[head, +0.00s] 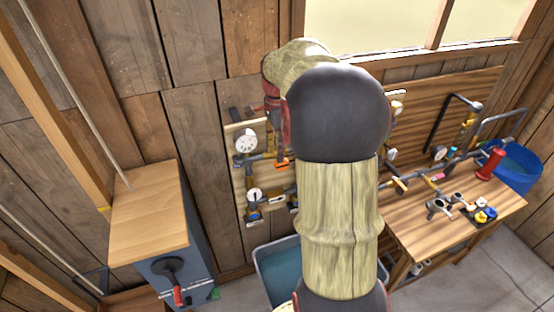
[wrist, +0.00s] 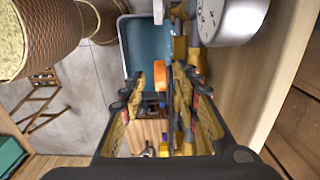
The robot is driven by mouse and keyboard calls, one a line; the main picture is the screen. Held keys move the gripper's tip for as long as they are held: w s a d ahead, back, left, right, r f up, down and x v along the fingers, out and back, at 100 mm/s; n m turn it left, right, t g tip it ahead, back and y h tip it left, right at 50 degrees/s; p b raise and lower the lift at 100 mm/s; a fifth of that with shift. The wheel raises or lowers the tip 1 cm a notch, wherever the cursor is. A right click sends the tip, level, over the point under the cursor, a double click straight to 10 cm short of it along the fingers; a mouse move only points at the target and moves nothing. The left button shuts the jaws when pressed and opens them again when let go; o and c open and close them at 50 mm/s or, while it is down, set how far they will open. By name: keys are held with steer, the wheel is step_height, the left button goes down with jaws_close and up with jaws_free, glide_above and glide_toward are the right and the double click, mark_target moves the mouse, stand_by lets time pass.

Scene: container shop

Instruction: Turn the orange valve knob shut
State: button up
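The orange valve knob (head: 281,163) sits on the pipework of the wooden wall board, just left of my arm in the head view. In the wrist view the orange knob (wrist: 160,75) appears between my fingertips, closer to the right finger. My gripper (wrist: 157,82) is open, with a visible gap between its two fingers. I cannot tell how deep the knob lies between them, and no contact is clear. In the head view my arm hides most of my gripper and part of the board.
A round gauge (wrist: 228,18) is close to the right finger. Another gauge (head: 254,195) is lower on the board. A blue-grey bin (wrist: 140,45) stands below. A wooden-topped cabinet (head: 150,215) is at left, and a workbench (head: 420,235) with pipe fittings is at right.

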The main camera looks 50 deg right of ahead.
mark_target(282, 164)
steer(key=shift+f+p, duration=0.4)
steer(key=shift+f, duration=2.4)
steer(key=shift+c, duration=1.3)
jaws_close()
